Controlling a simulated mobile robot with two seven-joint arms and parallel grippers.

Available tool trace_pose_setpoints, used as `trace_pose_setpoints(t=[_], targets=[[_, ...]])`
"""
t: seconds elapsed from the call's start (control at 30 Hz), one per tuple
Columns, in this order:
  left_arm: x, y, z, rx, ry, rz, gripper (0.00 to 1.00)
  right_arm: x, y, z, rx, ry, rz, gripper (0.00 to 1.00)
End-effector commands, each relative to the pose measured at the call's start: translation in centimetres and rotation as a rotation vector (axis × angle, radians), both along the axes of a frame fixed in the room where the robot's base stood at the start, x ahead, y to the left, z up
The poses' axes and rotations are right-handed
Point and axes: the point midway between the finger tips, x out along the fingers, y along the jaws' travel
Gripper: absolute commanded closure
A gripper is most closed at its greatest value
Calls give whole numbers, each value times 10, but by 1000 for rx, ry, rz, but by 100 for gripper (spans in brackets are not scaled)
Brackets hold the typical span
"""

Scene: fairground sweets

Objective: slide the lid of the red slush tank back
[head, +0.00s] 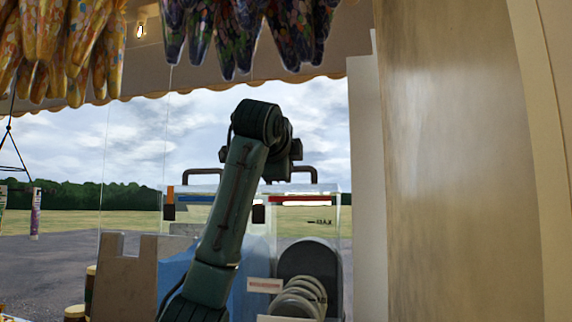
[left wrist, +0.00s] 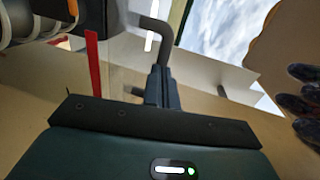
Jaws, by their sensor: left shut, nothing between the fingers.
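The clear tank with the red strip (head: 300,199) stands in the middle right of the head view, beside a tank with a blue strip (head: 195,199). A dark bent handle (head: 312,173) rises from the top of the red-strip tank. My left arm reaches up in front of the tanks, and my left gripper (head: 280,165) is at this handle, its fingertips hard to make out there. In the left wrist view my left gripper (left wrist: 160,75) is shut, close against the grey handle (left wrist: 152,35). I cannot tell whether they touch. The red strip (left wrist: 93,65) shows at left.
Pale rings (head: 300,298) sit at the tank's front. A tall panel (head: 455,150) stands to the right. Wrapped sweets (head: 60,45) hang at the top left, and dark speckled ones (head: 260,30) hang above the arm. A notched board (head: 125,280) stands at lower left.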

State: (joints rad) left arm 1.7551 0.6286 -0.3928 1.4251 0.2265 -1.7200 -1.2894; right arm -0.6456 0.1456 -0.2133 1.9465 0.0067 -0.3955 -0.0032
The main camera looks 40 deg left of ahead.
Motion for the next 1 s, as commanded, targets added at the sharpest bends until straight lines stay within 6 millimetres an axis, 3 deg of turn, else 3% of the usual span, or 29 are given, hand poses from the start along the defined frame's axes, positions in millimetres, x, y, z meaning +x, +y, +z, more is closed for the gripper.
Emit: trace_pose_setpoints(t=[0.3,0.5,0.7,1.0], targets=[[58,31,0,-3,3,-1,100,-1,0,1,1,0,0,100],[87,47,1,-2,1,-1,100,-1,0,1,2,-1,0,100],[99,54,0,0,0,0,100,-1,0,1,1,-1,-1,100],[100,55,0,1,0,0,100,-1,0,1,1,-1,-1,100]])
